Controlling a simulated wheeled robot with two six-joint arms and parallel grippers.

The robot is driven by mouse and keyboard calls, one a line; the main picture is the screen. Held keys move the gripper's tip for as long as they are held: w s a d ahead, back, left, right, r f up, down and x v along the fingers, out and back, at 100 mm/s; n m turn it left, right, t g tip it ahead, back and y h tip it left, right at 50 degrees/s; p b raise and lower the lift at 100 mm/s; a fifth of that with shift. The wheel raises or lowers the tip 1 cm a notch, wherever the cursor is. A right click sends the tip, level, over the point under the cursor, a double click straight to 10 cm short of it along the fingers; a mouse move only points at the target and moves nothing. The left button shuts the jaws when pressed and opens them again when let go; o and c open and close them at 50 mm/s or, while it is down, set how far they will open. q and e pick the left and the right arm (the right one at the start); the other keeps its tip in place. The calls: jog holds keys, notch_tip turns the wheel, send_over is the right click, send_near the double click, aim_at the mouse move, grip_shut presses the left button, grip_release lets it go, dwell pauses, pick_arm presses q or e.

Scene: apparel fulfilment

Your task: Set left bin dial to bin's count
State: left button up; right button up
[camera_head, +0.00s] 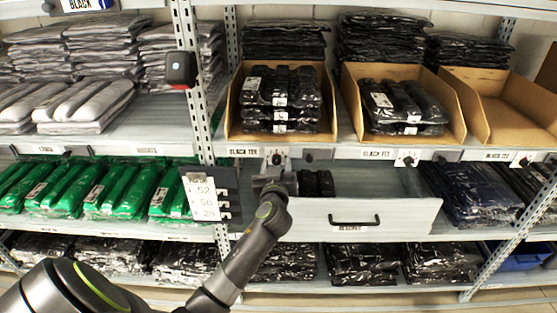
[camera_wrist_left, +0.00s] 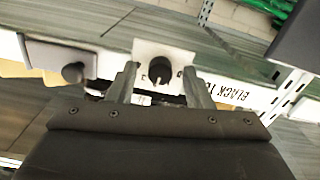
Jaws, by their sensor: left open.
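The left bin (camera_head: 232,112) is an open cardboard bin holding several stacked black packs (camera_head: 282,98). Its dial, a dark knob on a white plate (camera_head: 278,153), sits on the shelf edge below it. In the left wrist view the dial (camera_wrist_left: 160,70) lies between and just beyond the two fingertips. My left gripper (camera_wrist_left: 160,86) is open around the line of the knob, with a gap on each side; contact cannot be told. In the head view my left gripper (camera_head: 276,178) is just below the dial. The dial's setting is too small to read. My right gripper is not in view.
A middle bin (camera_head: 350,95) with black packs and its dial (camera_head: 406,159) are to the right, then an empty bin (camera_head: 500,100). A pulled-out drawer (camera_head: 390,218) is below. A card (camera_head: 203,197) hangs on the post (camera_head: 200,110) left of my gripper.

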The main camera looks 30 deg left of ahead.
pick_arm(q)
jog(key=shift+s, duration=0.1)
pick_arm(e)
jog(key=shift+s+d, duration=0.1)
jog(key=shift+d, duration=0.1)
pick_arm(q)
jog(key=c, duration=1)
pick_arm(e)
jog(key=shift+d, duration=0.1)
pick_arm(q)
jog(key=m, duration=0.4)
jog(key=shift+r+m, duration=0.15)
jog(key=shift+m, duration=0.15)
jog(key=shift+m+p, duration=0.55)
jog(key=shift+m, duration=0.95)
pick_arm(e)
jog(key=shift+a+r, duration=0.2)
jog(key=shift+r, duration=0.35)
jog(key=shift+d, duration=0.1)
